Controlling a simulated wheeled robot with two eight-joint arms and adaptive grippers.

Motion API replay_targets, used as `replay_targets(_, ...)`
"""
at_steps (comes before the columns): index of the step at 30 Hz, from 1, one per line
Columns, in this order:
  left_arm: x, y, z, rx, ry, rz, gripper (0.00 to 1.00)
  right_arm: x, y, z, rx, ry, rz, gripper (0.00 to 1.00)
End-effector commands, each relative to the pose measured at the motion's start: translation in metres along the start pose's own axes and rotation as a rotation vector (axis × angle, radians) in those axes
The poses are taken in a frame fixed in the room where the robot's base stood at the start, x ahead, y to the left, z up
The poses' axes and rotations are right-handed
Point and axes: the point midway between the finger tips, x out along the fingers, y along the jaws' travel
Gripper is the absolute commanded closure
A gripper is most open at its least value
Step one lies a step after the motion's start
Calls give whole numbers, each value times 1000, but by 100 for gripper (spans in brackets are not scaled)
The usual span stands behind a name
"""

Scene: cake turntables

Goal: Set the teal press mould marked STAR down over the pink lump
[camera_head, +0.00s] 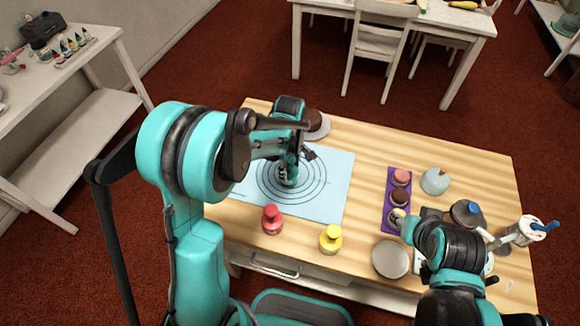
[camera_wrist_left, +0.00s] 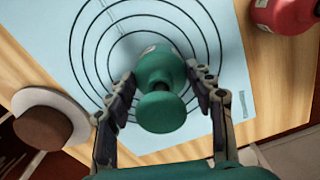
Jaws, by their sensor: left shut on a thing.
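The teal press mould (camera_wrist_left: 162,72) is between the two fingers of my left gripper (camera_wrist_left: 160,78), which is shut on it. A pale label shows on its far side, too small to read. The mould is over the ringed area of the light blue mat (camera_wrist_left: 225,60). I cannot tell whether it touches the mat. In the head view my left gripper (camera_head: 289,170) is over the rings of the mat (camera_head: 335,180), and my arm partly covers it. No pink lump shows on the mat; anything under the mould is hidden. My right arm is at the lower right; its fingers cannot be made out.
A red mould (camera_head: 272,220) and a yellow mould (camera_head: 331,238) stand in front of the mat. A brown cake on a pale stand (camera_head: 316,126) is behind it. A purple tray (camera_head: 391,208) with small round pieces and a pale dish (camera_head: 390,260) are to the right.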

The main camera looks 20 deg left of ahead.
Motion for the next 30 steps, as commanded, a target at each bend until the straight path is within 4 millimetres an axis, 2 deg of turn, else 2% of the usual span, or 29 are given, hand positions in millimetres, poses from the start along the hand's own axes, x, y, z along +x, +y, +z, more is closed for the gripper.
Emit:
replay_targets(7, 9, 0, 0, 0, 0, 0, 81, 6, 0, 4, 0, 0, 0, 60)
replay_targets(8, 8, 0, 0, 0, 0, 0, 39, 5, 0, 4, 0, 0, 0, 60)
replay_targets(9, 7, 0, 0, 0, 0, 0, 28, 5, 0, 3, 0, 0, 0, 60)
replay_targets(10, 7, 0, 0, 0, 0, 0, 22, 5, 0, 3, 0, 0, 0, 60)
replay_targets(17, 7, 0, 0, 0, 0, 0, 22, 4, 0, 3, 0, 0, 0, 60)
replay_targets(18, 7, 0, 0, 0, 0, 0, 12, 4, 0, 3, 0, 0, 0, 60)
replay_targets(19, 7, 0, 0, 0, 0, 0, 9, 4, 0, 3, 0, 0, 0, 60)
replay_targets(30, 6, 0, 0, 0, 0, 0, 9, 4, 0, 3, 0, 0, 0, 60)
